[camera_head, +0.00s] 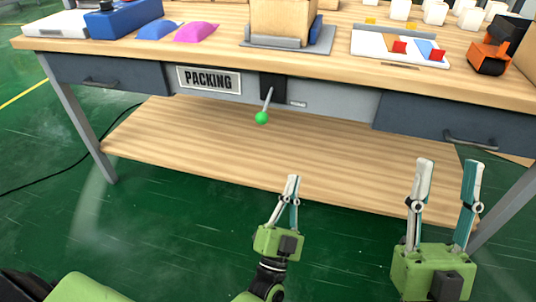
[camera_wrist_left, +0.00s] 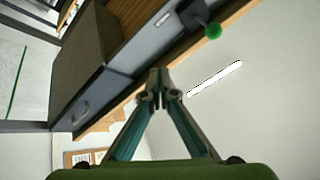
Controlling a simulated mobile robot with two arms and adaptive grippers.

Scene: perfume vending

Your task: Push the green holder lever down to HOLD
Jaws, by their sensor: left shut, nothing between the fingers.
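The holder lever (camera_head: 267,100) hangs from a black bracket (camera_head: 272,86) on the bench's front, with a green ball knob (camera_head: 262,118) at its lower end. It tilts slightly left in the head view. In the left wrist view the green knob (camera_wrist_left: 213,31) is at the upper right, beyond the fingertips. My left gripper (camera_head: 292,180) is shut and empty, below and a little right of the knob, apart from it. Its closed fingertips (camera_wrist_left: 158,74) show in the left wrist view. My right gripper (camera_head: 447,165) is open and empty, further right. No HOLD marking is readable.
The workbench (camera_head: 330,68) has a PACKING sign (camera_head: 209,80), drawers on both sides and a wooden lower shelf (camera_head: 200,140). A cardboard box (camera_head: 281,22) stands on a grey fixture (camera_head: 310,44) above the lever. An orange tool (camera_head: 490,56) is at the right.

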